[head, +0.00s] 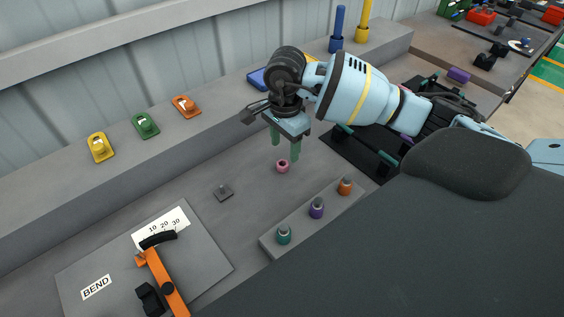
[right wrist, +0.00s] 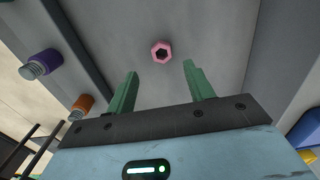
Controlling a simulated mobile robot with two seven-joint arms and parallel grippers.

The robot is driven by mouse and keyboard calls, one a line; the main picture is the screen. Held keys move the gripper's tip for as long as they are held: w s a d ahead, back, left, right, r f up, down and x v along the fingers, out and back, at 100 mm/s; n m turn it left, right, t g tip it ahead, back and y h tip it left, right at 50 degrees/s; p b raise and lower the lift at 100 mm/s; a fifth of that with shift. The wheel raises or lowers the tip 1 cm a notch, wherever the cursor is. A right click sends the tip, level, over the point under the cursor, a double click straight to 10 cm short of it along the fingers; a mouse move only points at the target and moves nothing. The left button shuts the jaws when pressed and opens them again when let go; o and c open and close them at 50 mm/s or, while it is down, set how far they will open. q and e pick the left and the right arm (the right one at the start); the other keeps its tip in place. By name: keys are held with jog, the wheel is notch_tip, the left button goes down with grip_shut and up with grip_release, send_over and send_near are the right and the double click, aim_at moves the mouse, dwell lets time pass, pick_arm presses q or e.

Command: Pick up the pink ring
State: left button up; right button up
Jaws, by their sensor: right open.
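The pink ring (head: 282,166) lies on the grey bench top near the middle of the head view. In the right wrist view the pink ring (right wrist: 161,51) shows its dark centre hole, beyond and between the two green fingers. My right gripper (head: 285,152) points down above the bench, just over the ring. It also shows in the right wrist view (right wrist: 160,75), with its fingers spread apart and nothing between them. The ring appears apart from the fingers. My left gripper is not in view.
A block (head: 265,243) with teal, purple and orange capped pegs stands right of the ring. A BEND plate (head: 205,255) with an orange lever is at lower left. Bench between is clear.

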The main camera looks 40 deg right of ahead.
aim_at(282, 160)
jog(key=shift+w+f, duration=0.1)
jog(key=shift+f, duration=0.45)
jog(key=shift+w+a+f+p, duration=0.1)
jog(key=shift+f+p, duration=0.05)
jog(key=shift+f, duration=1.05)
jog(key=shift+a+f+p, duration=0.1)
jog(key=shift+f+p, duration=0.05)
jog(key=shift+f, duration=1)
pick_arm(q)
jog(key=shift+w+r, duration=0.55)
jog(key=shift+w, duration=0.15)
pick_arm(e)
jog(key=shift+c, duration=0.3)
